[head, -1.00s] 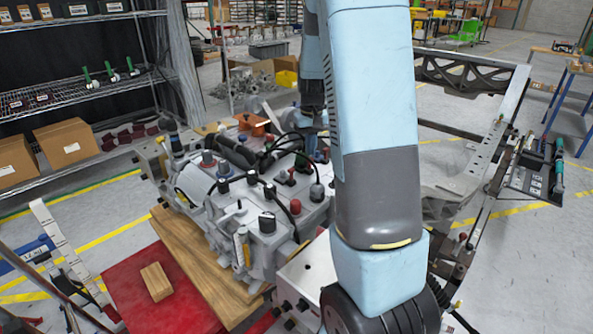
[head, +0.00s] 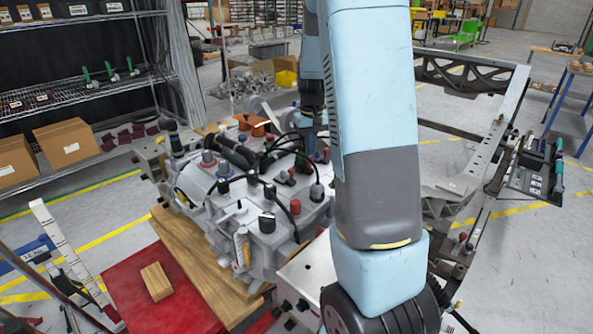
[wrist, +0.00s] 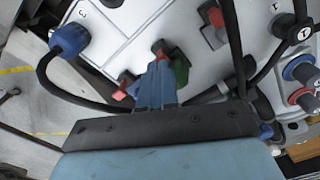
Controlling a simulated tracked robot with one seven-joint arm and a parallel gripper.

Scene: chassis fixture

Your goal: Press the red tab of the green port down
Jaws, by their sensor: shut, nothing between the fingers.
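The green port (wrist: 181,70) is on the pale housing near the middle of the wrist view, partly hidden by my fingers. Its red tab (wrist: 158,46) shows just beyond my fingertips. My gripper (wrist: 158,66) is shut and empty, with its blue fingers close together beside the green port. The fingertips are right by the red tab, but I cannot tell whether they touch it or how far down the tab is. In the head view, my own arm covers much of the work area, and I cannot make out the port clearly there.
A port with a red tab (wrist: 212,18) lies beyond, and another red part (wrist: 122,88) lies left of my fingers. A blue connector (wrist: 69,40) with a black cable is at the left. Black cables cross the housing (head: 235,215) near my gripper.

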